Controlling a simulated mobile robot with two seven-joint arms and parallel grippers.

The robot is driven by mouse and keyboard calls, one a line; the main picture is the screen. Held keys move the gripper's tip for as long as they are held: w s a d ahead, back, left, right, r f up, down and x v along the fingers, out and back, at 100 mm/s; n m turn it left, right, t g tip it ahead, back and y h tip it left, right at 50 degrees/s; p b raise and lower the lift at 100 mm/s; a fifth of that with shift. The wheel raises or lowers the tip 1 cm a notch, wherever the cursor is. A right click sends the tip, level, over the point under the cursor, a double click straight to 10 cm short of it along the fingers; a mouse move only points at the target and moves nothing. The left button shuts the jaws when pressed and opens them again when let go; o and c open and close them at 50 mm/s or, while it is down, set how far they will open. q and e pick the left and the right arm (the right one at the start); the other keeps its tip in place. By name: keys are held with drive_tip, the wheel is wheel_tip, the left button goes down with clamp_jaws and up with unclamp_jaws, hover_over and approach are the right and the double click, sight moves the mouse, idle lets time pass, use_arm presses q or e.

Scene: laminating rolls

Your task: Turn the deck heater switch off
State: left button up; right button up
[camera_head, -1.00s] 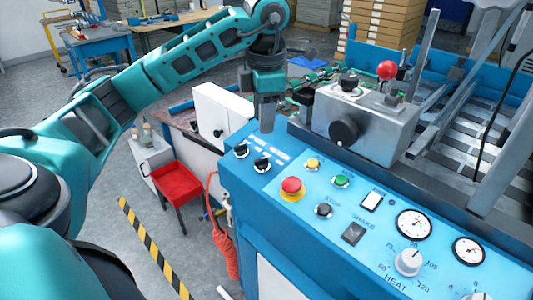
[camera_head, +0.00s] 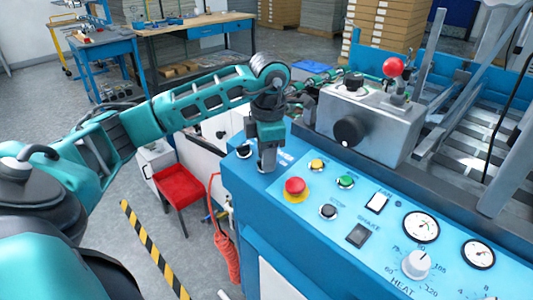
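The blue control panel (camera_head: 285,205) has two small black rotary switches at its far left end in the earlier view. The left one (camera_head: 244,151) shows now. The other is hidden behind my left gripper (camera_head: 267,168), which points down at that spot. Its fingers look close together, but I cannot tell if they hold the switch. The labels by these switches are too small to read, so I cannot tell which is the deck heater switch. My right gripper is not in view.
Close right of the gripper are a red emergency button (camera_head: 295,186), a yellow button (camera_head: 317,165) and a green button (camera_head: 345,182). A grey metal box (camera_head: 375,120) with a black knob stands behind. A heat dial (camera_head: 416,264) is at lower right.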

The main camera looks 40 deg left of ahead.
use_arm(q)
clamp_jaws()
drive_tip(key=shift+n, duration=0.3)
drive_tip(key=n, duration=0.1)
drive_tip(key=n+p, duration=0.1)
drive_tip(key=n, duration=0.1)
drive_tip(key=n+h, duration=0.1)
drive_tip(key=n, duration=0.1)
drive_tip(key=shift+a+r, duration=0.1)
drive_tip(key=shift+a, duration=0.15)
drive_tip(key=n+h+p, duration=0.1)
drive_tip(key=n, duration=0.5)
drive_tip(key=shift+a, duration=0.2)
idle(0.4)
drive_tip(key=shift+o, duration=0.4)
unclamp_jaws()
